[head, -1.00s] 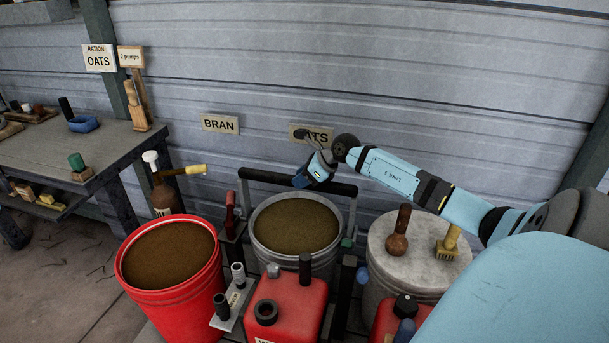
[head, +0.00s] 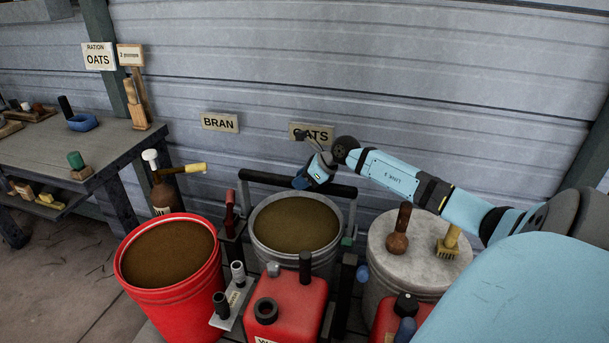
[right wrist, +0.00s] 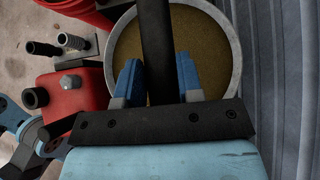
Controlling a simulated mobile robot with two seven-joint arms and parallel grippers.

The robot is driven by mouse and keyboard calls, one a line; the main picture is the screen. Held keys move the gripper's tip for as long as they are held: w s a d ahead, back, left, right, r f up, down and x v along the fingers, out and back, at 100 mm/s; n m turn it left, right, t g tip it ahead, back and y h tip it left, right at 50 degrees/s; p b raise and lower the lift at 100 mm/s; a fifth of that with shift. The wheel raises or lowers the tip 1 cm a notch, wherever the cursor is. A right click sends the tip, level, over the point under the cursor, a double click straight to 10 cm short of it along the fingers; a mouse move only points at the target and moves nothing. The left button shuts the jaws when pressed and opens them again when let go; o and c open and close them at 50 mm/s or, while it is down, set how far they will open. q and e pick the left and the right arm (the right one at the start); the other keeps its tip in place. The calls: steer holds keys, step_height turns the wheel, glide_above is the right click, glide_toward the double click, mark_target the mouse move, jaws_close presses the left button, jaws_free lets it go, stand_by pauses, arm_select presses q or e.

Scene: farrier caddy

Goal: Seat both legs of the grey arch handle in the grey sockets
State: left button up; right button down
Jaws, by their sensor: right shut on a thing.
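The arch handle spans the grey bucket in the head view, with a dark crossbar (head: 268,178) and a grey leg (head: 352,214) at its right end. Its other grey leg (head: 244,200) comes down at the left of the bucket. My right gripper (head: 309,183) is shut on the crossbar, right of its middle. In the right wrist view the dark bar (right wrist: 156,45) runs between the blue fingers (right wrist: 158,85). The lower leg ends and the sockets are not clear, so I cannot tell whether the legs are seated.
The grey bucket (head: 257,240) of feed stands below the handle, with a red bucket (head: 205,285) on its left. A lidded grey bucket (head: 375,240) with brushes stands on its right. Red jugs (head: 290,305) crowd the front. The wall (head: 430,90) is close behind.

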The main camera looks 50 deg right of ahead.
steer(key=shift+f, duration=0.45)
stand_by(0.4)
steer(key=c, duration=0.7)
jaws_free()
steer(key=shift+f, duration=0.1)
steer(key=shift+c, duration=0.9)
steer(key=shift+c, duration=0.9)
steer(key=o, duration=0.6)
